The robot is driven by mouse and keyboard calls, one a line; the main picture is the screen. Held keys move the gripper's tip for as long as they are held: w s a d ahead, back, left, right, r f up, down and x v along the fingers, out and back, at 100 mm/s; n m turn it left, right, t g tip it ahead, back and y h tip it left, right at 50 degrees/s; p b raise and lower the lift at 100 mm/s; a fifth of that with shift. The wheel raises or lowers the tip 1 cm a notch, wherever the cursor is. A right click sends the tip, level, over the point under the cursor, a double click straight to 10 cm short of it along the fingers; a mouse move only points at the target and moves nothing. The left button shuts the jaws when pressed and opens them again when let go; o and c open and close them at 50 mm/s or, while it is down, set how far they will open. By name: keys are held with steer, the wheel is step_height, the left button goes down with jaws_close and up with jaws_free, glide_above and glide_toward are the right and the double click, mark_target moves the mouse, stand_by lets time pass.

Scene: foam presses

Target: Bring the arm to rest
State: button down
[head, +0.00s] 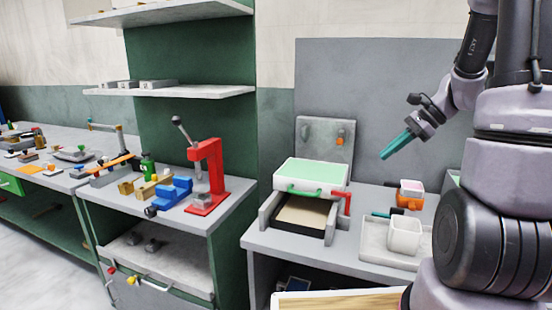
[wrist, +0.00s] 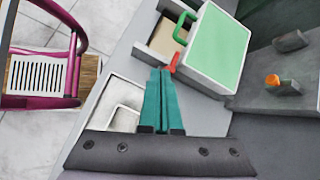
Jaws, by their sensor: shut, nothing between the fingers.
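My gripper (head: 388,155) is raised in the air above the right-hand bench in the head view. Its two teal fingers point down and to the left. In the wrist view the fingers of my gripper (wrist: 161,72) lie together, shut and empty. The fingers look clear of the things below them. The arm reaches in from the right side of the head view.
Below stands a foam press (head: 312,175) with a green top, a green handle and a red lever (head: 347,202). A white cup (head: 404,236) stands on a pale tray (head: 372,246). A red arbor press (head: 207,170) and blue vise (head: 170,192) are left.

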steer(key=s+a+r+n+t+h, duration=0.2)
steer(key=s+a+r+n+h, duration=0.1)
steer(key=s+r+n, duration=0.3)
steer(key=s+a+r+n+t+h, duration=0.2)
steer(key=s+a+r+n, duration=0.3)
steer(key=s+r+n, duration=0.2)
step_height(320, 180, up, 3)
steer(key=s, duration=0.2)
steer(key=shift+s+f+n+t+h, duration=0.15)
steer(key=shift+s+n+t+h, duration=0.15)
steer(key=shift+h, duration=0.1)
steer(key=shift+d, duration=0.1)
